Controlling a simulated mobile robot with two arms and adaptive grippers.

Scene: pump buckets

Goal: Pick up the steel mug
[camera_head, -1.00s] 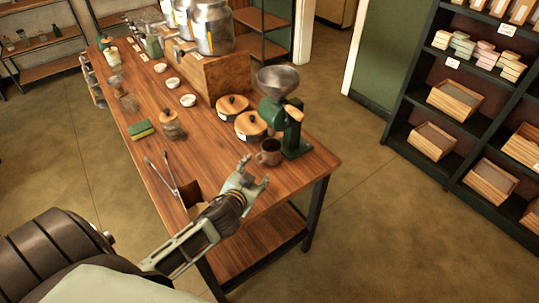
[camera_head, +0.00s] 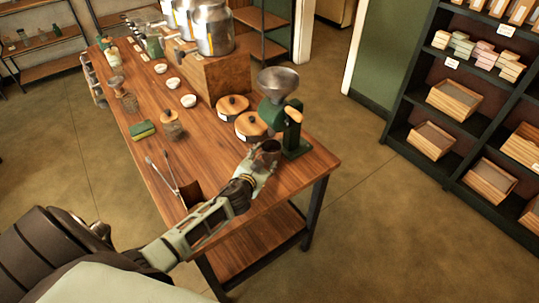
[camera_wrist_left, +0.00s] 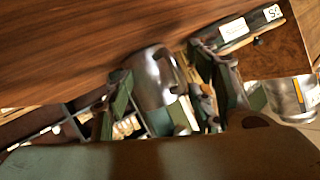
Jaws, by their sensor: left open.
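The steel mug (camera_head: 268,150) stands on the wooden table near its right end, just in front of the green grinder (camera_head: 290,130). My left gripper (camera_head: 262,162) is at the mug, its fingers open around the mug's near side. In the left wrist view the mug (camera_wrist_left: 153,80) shows as a shiny rounded body between the open fingers of the gripper (camera_wrist_left: 168,98). Whether the fingers touch it cannot be told. My right gripper is not in view.
Two wood-lidded canisters (camera_head: 250,125) stand just behind the mug. A wooden riser (camera_head: 222,80) holds large metal containers. The table's front right edge is close to the gripper.

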